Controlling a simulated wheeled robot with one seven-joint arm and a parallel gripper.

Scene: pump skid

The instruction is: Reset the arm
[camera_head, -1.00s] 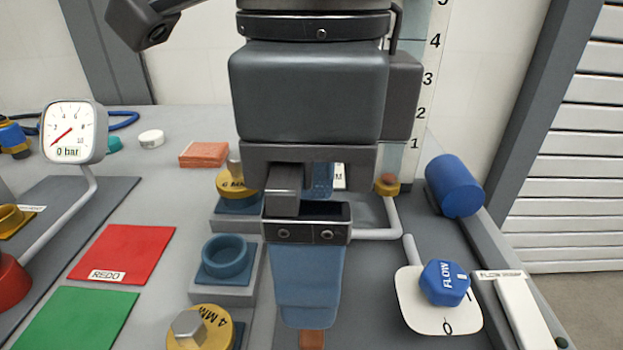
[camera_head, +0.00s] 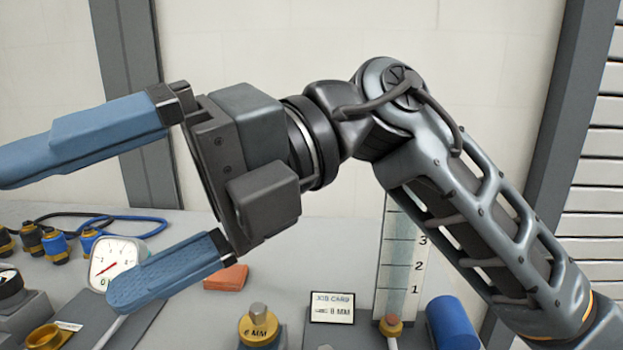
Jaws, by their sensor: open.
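My gripper (camera_head: 120,215) is raised above the skid in the upper left of the view and points left. Its two blue fingers are spread wide apart with nothing between them. My arm runs from the lower right up to an elbow-like joint and then across to the gripper. The lower finger crosses in front of part of the pressure gauge (camera_head: 107,262).
Below stand a brass 6 MM plug (camera_head: 258,327), an orange block (camera_head: 226,278), a job card reading 8 MM (camera_head: 332,308) and a blue cylinder (camera_head: 452,322). A numbered scale (camera_head: 398,262) stands behind. Several blue and dark connectors (camera_head: 55,245) lie at left.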

